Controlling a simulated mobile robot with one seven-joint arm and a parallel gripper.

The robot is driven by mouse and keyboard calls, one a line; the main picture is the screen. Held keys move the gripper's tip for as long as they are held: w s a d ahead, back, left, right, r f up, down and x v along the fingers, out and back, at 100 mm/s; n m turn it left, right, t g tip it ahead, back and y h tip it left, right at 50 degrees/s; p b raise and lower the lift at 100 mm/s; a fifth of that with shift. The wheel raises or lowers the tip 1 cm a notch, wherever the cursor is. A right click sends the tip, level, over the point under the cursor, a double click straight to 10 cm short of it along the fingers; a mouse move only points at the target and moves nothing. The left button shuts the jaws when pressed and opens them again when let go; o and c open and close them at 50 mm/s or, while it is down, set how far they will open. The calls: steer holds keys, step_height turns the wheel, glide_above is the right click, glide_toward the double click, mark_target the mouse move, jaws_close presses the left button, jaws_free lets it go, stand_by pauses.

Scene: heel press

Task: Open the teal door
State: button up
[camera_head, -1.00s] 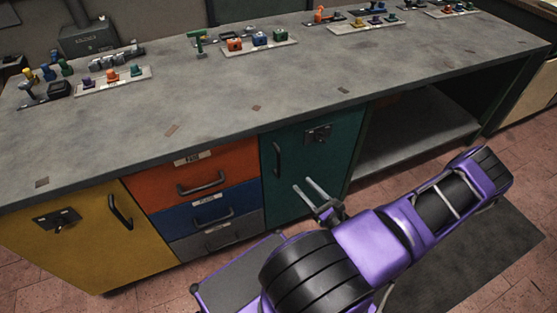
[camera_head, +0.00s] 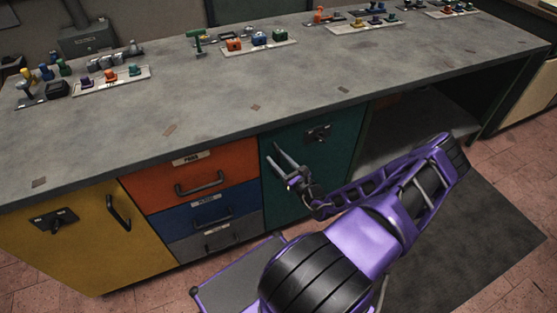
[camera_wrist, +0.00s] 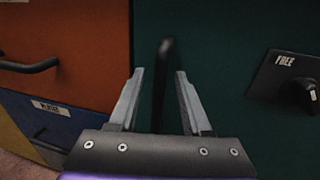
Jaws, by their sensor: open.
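The teal door (camera_head: 338,165) is a flat panel in the bench front, right of the drawers, and looks closed. Its dark vertical handle stands near its left edge and is largely covered by my gripper in the head view. In the wrist view the handle (camera_wrist: 163,78) rises between my two fingertips, a little beyond them; contact cannot be told. My gripper (camera_head: 282,164) is open, its fingers pointing at the handle. It also shows in the wrist view (camera_wrist: 160,75). A latch plate with a knob (camera_head: 318,133) sits at the door's upper right; in the wrist view it is labelled FREE (camera_wrist: 290,80).
An orange drawer (camera_head: 225,170), a blue drawer (camera_head: 180,218) and a grey drawer (camera_head: 190,248) are left of the door. A yellow door (camera_head: 75,255) is farther left. An open bay (camera_head: 420,110) lies right. The benchtop (camera_head: 200,100) overhangs above. Floor in front is open.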

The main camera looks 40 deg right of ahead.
jaws_close()
stand_by(1.4)
